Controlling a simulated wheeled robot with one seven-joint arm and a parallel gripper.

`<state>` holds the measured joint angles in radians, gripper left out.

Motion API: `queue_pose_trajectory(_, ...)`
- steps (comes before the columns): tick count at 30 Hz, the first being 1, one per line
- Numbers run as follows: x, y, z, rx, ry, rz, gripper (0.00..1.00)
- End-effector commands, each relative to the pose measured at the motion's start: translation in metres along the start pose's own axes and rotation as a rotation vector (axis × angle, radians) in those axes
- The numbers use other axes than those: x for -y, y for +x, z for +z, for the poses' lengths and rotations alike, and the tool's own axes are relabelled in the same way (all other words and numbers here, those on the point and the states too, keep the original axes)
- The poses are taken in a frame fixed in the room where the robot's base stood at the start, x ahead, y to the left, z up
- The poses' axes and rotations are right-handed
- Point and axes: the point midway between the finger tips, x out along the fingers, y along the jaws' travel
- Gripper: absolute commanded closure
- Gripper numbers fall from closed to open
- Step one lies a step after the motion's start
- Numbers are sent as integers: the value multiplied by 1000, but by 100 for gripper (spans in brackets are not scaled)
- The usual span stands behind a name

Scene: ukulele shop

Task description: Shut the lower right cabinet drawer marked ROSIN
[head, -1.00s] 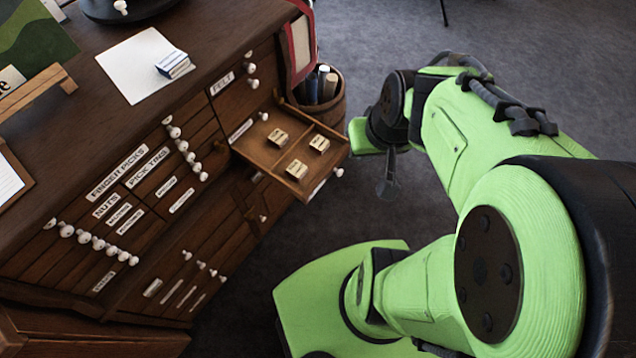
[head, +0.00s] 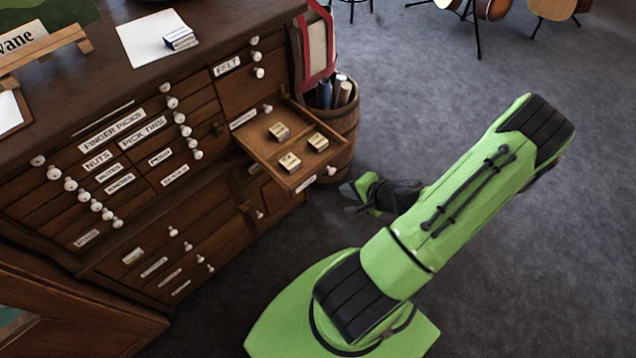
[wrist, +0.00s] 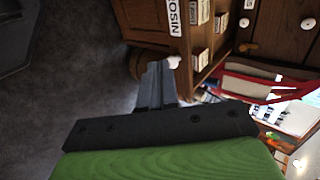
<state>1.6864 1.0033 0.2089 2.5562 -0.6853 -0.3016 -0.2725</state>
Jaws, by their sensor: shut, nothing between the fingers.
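The ROSIN drawer (head: 262,149) juts out of the right side of the wooden cabinet in the head view, open, with three small labelled boxes (head: 290,162) inside. Its front has a white knob (head: 331,171). In the wrist view the ROSIN label (wrist: 174,17) and the knob (wrist: 174,62) show at the top. My gripper (head: 350,192) is in front of the drawer, just beyond its knob, at the right. In the wrist view my gripper's fingers (wrist: 155,75) are together and empty, their tips close to the knob; I cannot tell if they touch.
The dark wooden cabinet (head: 215,200) has several other drawers, which look shut. A wooden barrel (head: 345,125) with rolled items stands behind the open drawer. A white paper and small box (head: 180,38) lie on the top.

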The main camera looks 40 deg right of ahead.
Motion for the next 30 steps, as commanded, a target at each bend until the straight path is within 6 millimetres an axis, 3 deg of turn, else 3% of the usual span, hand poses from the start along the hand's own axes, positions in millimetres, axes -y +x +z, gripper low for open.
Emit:
queue_pose_trajectory(1, -7, 14, 0, 1, -7, 0, 100)
queue_pose_trajectory(11, -7, 56, 0, 1, -8, 2, 100)
queue_pose_trajectory(16, -2, 87, 2, 6, -5, 0, 100)
queue_pose_trajectory(21, 20, 103, 1, 3, -6, 1, 100)
queue_pose_trajectory(30, 26, 109, 0, 1, -1, 2, 100)
